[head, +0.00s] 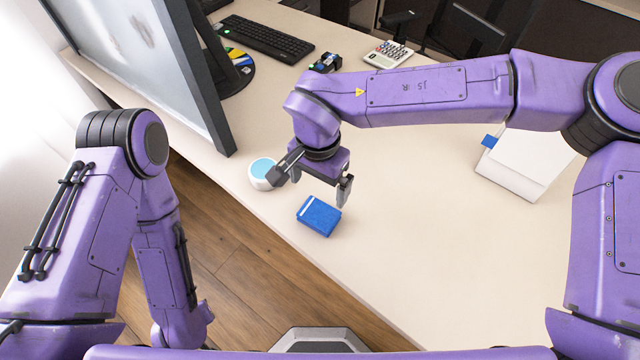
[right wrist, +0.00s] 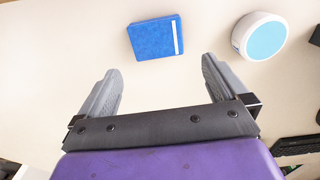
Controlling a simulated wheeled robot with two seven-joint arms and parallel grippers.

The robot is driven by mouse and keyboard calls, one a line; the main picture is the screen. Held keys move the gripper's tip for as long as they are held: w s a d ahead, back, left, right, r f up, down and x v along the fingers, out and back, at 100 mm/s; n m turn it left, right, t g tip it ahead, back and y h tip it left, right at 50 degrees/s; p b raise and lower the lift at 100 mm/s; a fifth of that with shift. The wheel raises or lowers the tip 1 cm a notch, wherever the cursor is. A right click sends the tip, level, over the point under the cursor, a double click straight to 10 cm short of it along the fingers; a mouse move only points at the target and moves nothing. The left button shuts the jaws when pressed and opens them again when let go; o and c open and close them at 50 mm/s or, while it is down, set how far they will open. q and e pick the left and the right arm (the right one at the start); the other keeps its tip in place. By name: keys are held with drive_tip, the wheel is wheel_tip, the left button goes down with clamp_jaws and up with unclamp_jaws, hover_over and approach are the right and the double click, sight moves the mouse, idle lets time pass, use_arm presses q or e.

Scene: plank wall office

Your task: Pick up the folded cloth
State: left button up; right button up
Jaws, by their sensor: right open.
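The folded cloth (head: 318,216) is a small blue square with a white stripe along one edge, lying flat near the front edge of the desk. It also shows in the right wrist view (right wrist: 152,39), just beyond the fingertips. My right gripper (head: 316,187) is open and empty, above the desk and just behind the cloth in the head view. Its two fingers show apart in the right wrist view (right wrist: 160,72), and the cloth is not between them. My left arm hangs at the left beside the desk, and its gripper is not visible.
A round white device with a light blue top (head: 263,173) stands close to the cloth and my right gripper. A large monitor (head: 150,60), keyboard (head: 266,38), calculator (head: 388,54) and white box-like object (head: 525,165) are farther off. The desk (head: 420,240) right of the cloth is clear.

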hover_over(319, 213)
drive_tip(key=f, duration=0.4)
drive_tip(key=shift+s+d+f, duration=0.1)
drive_tip(key=shift+s+f, duration=0.1)
drive_tip(key=shift+s, duration=0.1)
drive_tip(key=f, duration=0.3)
drive_tip(key=w+f, duration=0.1)
drive_tip(key=f, duration=0.1)
drive_tip(key=shift+f, duration=0.3)
drive_tip(key=shift+s+f, duration=0.1)
drive_tip(key=shift+s, duration=0.15)
drive_tip(key=shift+c, duration=0.3)
drive_tip(key=c, duration=0.7)
